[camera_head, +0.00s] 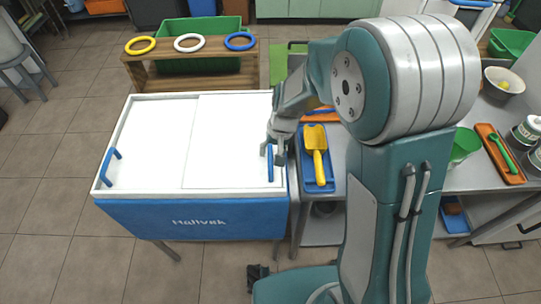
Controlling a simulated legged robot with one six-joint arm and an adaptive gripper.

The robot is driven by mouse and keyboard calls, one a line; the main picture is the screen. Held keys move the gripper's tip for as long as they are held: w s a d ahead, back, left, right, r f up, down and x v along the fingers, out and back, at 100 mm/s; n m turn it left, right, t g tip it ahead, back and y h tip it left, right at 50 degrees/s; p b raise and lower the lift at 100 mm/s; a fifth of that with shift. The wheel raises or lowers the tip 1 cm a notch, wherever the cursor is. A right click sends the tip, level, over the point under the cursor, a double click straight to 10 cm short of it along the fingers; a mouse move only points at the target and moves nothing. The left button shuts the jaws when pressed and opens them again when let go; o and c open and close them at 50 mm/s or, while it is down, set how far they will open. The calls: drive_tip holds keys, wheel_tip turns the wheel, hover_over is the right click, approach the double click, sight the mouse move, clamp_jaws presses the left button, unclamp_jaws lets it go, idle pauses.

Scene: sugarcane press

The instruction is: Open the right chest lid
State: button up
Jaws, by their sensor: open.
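The chest (190,218) is a blue box with a white top, standing on legs at the left. Its right lid (228,150) is a white sliding-looking panel lying flat beside the left lid (145,145). The right lid has a blue upright handle (270,164) near its right edge. The left lid has a similar blue handle (110,166) at its left edge. My gripper (275,157) is open at the right lid's handle, with its fingers pointing down close around or beside it. I cannot tell whether they touch it.
A blue tray with a yellow scoop (316,147) lies on the metal table right of the chest. A wooden bench (165,75) with yellow, white and blue rings stands behind it.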

drive_tip(key=shift+a+f, duration=0.25)
drive_tip(key=shift+f, duration=0.3)
drive_tip(key=shift+a+f, duration=0.2)
drive_tip(key=shift+f, duration=0.35)
drive_tip(key=shift+d+f, duration=0.15)
drive_tip(key=shift+f, duration=0.05)
drive_tip(key=shift+d, duration=0.4)
drive_tip(key=shift+a, duration=0.15)
clamp_jaws()
drive_tip(key=a, duration=1.9)
drive_tip(key=shift+w+a+f, duration=0.2)
drive_tip(key=shift+w+a, duration=0.05)
drive_tip(key=shift+a, duration=0.05)
unclamp_jaws()
